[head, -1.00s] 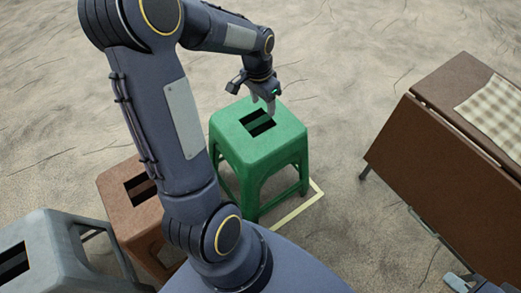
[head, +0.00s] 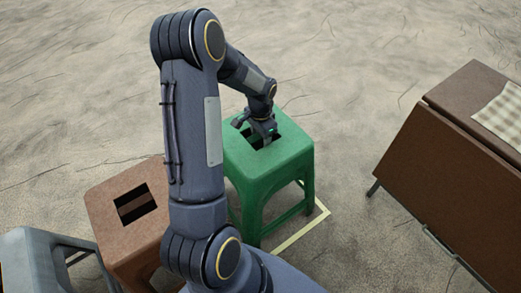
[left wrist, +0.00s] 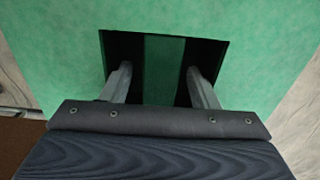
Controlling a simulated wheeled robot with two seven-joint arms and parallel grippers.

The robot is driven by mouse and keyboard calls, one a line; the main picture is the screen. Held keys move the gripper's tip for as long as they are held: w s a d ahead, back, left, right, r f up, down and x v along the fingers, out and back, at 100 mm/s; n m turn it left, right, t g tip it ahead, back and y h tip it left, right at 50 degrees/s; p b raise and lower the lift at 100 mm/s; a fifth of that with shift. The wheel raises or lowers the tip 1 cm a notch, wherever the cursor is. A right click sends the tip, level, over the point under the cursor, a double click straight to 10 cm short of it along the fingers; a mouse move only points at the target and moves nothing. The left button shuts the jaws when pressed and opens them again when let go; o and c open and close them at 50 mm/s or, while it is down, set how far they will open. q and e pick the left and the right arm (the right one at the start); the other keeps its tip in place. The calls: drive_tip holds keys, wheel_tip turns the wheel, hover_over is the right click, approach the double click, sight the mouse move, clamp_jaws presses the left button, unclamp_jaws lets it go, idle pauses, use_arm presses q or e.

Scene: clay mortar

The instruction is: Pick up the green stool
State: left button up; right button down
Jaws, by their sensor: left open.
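The green stool (head: 270,172) stands upright on the ground in the middle of the head view. Its seat has a dark slot crossed by a green bar. In the left wrist view the green seat (left wrist: 60,50) fills most of the picture, with the bar (left wrist: 164,60) running down the slot. My left gripper (head: 263,138) is over the seat, pointing down. In the left wrist view its two open fingers (left wrist: 158,72) reach into the slot, one on each side of the bar, with gaps to it. My right gripper is not in view.
A brown stool (head: 118,225) and a grey stool (head: 40,262) stand to the left, close to my arm. A brown folding table (head: 430,190) with a checkered cloth (head: 500,115) is at the right. A pale line (head: 300,232) marks the ground by the green stool. Sandy ground behind is clear.

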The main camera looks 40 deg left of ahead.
use_arm(q)
drive_tip(key=shift+c, duration=0.3)
drive_tip(key=shift+r, duration=0.1)
clamp_jaws()
idle(0.9)
